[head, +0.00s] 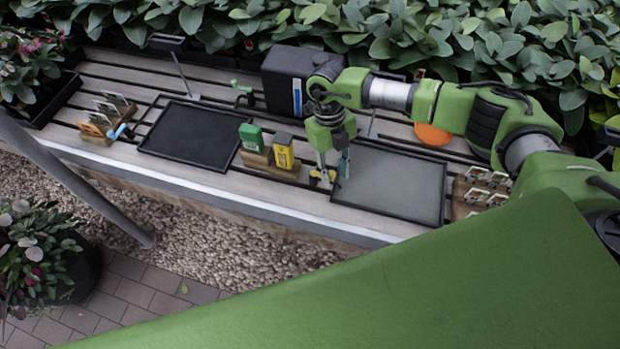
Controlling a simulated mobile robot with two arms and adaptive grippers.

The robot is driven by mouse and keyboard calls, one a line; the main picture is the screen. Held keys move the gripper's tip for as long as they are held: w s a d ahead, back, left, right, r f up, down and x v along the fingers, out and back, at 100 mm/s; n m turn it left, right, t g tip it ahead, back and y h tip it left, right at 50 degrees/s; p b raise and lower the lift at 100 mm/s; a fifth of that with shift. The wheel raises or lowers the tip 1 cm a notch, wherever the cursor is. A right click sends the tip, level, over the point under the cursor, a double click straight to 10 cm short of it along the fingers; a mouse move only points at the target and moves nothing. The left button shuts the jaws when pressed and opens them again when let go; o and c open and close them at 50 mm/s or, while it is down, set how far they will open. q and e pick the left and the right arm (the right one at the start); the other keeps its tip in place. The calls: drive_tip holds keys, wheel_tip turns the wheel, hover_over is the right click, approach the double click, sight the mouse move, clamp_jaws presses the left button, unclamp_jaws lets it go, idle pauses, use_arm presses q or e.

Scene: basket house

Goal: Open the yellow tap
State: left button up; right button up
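A small yellow part (322,177), which looks like the yellow tap, shows low between the two black trays. My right gripper (332,170) points down right over it, with its fingers apart. One fingertip is at the yellow part and partly covers it. Whether they touch, I cannot tell. A teal piece (344,162) shows at the other finger; I cannot tell whether it is part of the gripper. A green tap (243,90) stands beside the black box, and a light blue tap-like piece (120,131) is at the left. My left gripper is not in view.
A black tray (188,135) and a grey-bottomed tray (390,190) lie on the slatted bench (230,185). Green and yellow packets (283,152) stand in a wooden holder left of the gripper. A black box (290,82) and an orange round thing (432,135) are behind.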

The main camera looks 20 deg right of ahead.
drive_tip(key=shift+a, duration=0.2)
wheel_tip(320, 180, up, 7)
drive_tip(key=p, duration=0.5)
drive_tip(key=shift+r, duration=0.1)
drive_tip(key=shift+s+d, duration=0.1)
